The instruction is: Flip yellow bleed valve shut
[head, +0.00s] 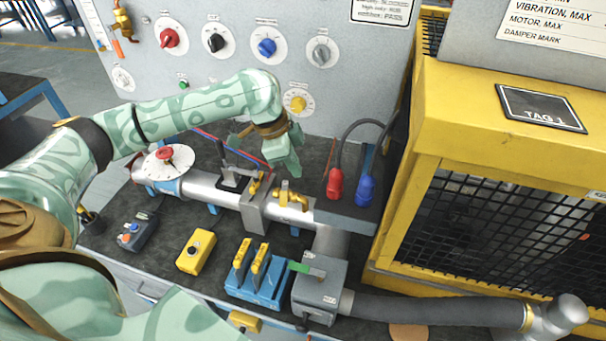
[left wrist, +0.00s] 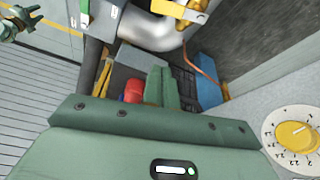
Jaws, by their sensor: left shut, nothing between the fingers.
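Two yellow valve handles sit on the silver pipe in the head view. The left yellow handle (head: 254,184) stands by the clamp block. The right yellow handle (head: 291,197) lies roughly along the pipe; I cannot tell which is the bleed valve. A yellow handle on a silver pipe also shows at the top of the left wrist view (left wrist: 180,10). My left gripper (head: 292,168) is shut and empty, above and behind the handles, apart from them. Its closed fingers show in the left wrist view (left wrist: 161,88). My right gripper (left wrist: 22,20) looks open, far off and small.
A red plug (head: 334,184) and a blue plug (head: 366,190) hang right of the gripper. A knob panel (head: 340,85) stands behind. A white dial with a red knob (head: 166,157) lies left. A yellow cage (head: 440,200) bounds the right.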

